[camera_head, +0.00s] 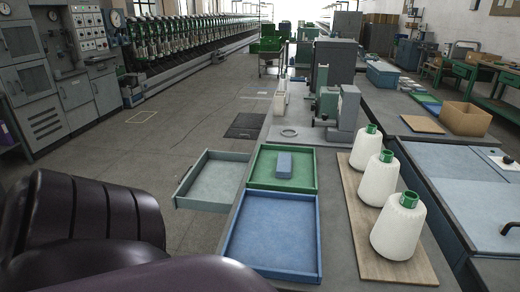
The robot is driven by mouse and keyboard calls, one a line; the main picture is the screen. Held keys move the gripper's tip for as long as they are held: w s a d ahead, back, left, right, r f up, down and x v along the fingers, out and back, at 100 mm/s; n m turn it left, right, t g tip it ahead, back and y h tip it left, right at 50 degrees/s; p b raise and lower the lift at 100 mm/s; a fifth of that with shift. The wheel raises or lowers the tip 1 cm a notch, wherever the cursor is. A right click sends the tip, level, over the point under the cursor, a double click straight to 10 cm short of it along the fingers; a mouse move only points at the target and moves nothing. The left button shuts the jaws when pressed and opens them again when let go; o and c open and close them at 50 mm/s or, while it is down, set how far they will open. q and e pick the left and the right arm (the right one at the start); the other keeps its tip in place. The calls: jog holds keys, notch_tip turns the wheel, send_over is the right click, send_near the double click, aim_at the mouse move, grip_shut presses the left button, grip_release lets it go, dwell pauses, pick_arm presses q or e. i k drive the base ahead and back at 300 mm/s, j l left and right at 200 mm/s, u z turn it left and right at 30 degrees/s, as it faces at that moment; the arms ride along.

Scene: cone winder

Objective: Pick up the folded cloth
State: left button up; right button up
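The folded cloth (284,162) is a small blue block-like bundle. It lies in the green-rimmed tray (313,174) on the grey bench, near the middle of the head view. Nothing touches it from above and all of its top is visible. Dark, glossy arm links of mine fill the lower left of the view. Neither of my grippers shows in this view, so their position relative to the cloth cannot be seen.
A blue tray (271,238) sits nearer than the green one. An open grey drawer (208,182) juts out on the left. Three white yarn cones (398,225) stand on a wooden board (372,259) at right. A grey machine (347,112) and ring (289,133) stand behind.

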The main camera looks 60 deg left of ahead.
aim_at(284, 161)
jog(key=u, duration=1.75)
jog(key=j+z, duration=0.1)
jog(key=j, duration=0.6)
jog(key=k+j+z, duration=0.1)
jog(key=j, duration=0.6)
jog(key=i+j+z, duration=0.1)
jog(key=j, duration=0.35)
jog(key=i+j+z, duration=0.1)
jog(key=j, duration=0.3)
